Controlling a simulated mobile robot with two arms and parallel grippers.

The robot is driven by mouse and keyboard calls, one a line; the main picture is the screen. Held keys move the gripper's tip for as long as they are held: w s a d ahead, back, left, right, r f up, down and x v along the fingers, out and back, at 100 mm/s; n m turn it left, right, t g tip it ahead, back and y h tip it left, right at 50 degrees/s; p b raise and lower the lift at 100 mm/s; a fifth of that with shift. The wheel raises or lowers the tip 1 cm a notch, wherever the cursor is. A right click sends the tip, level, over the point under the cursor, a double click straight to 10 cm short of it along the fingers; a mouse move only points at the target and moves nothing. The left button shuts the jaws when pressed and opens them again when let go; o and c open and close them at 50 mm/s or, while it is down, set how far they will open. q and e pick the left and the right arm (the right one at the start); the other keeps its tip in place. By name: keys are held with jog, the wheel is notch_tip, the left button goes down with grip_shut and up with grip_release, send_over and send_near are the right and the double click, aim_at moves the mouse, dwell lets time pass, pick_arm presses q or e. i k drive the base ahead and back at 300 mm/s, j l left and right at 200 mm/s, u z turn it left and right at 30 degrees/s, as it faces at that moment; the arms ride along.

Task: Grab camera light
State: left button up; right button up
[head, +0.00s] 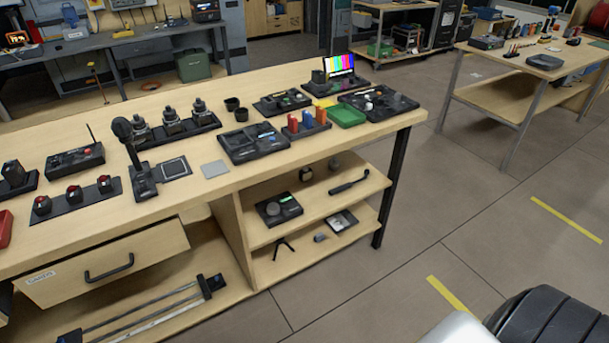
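I cannot tell for certain which thing is the camera light. One small dark square item (306,174) stands on the upper shelf under the bench, too small to identify. A black device with a round dial and a small green screen (278,209) sits on the same shelf, with a black stick-shaped item (348,184) to its right. On the lower shelf are a small black tripod (283,246), a small grey item (320,237) and a dark flat box (340,221). Neither of my grippers is in view.
The wooden workbench (240,177) carries a microphone (126,133), black control units, a green tray (346,116) and a colour-bar monitor (339,65). Its labelled drawer (105,268) is pulled out. Open floor (440,220) lies to the right, before another table (546,62).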

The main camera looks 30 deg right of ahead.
aim_at(306, 173)
jog(key=i+l+u, duration=0.1)
jog(key=l, duration=0.3)
jog(key=i+l+u, duration=0.1)
jog(key=l, duration=0.3)
jog(key=i+l+u, duration=0.1)
jog(key=l, duration=0.3)
